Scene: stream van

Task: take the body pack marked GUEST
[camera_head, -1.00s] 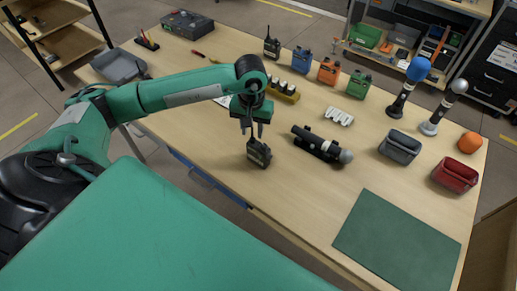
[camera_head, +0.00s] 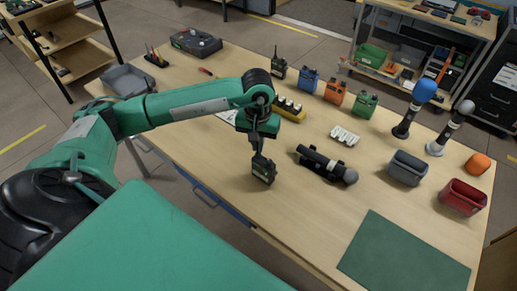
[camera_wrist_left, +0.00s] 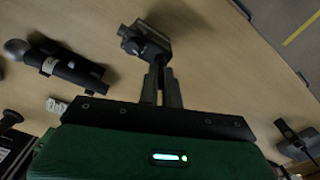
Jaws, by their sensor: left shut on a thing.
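My left gripper (camera_head: 260,155) is shut on a dark body pack (camera_head: 263,172) near the front edge of the bench (camera_head: 310,215). The pack hangs below the fingers and leans a little. I cannot tell whether its bottom touches the bench. In the left wrist view, the fingers (camera_wrist_left: 160,82) are close together at the pack (camera_wrist_left: 146,45). No marking on it is readable. Other packs stand in a row at the back: black (camera_head: 279,69), blue (camera_head: 308,80), orange (camera_head: 335,92) and green (camera_head: 363,105). Their labels are too small to read. My right gripper is not in view.
A microphone in a black cradle (camera_head: 322,165) lies just right of the held pack. Behind are a yellow battery holder (camera_head: 291,114) and white clips (camera_head: 344,136). Grey (camera_head: 406,168) and red (camera_head: 462,197) bins and a green mat (camera_head: 400,255) are at right.

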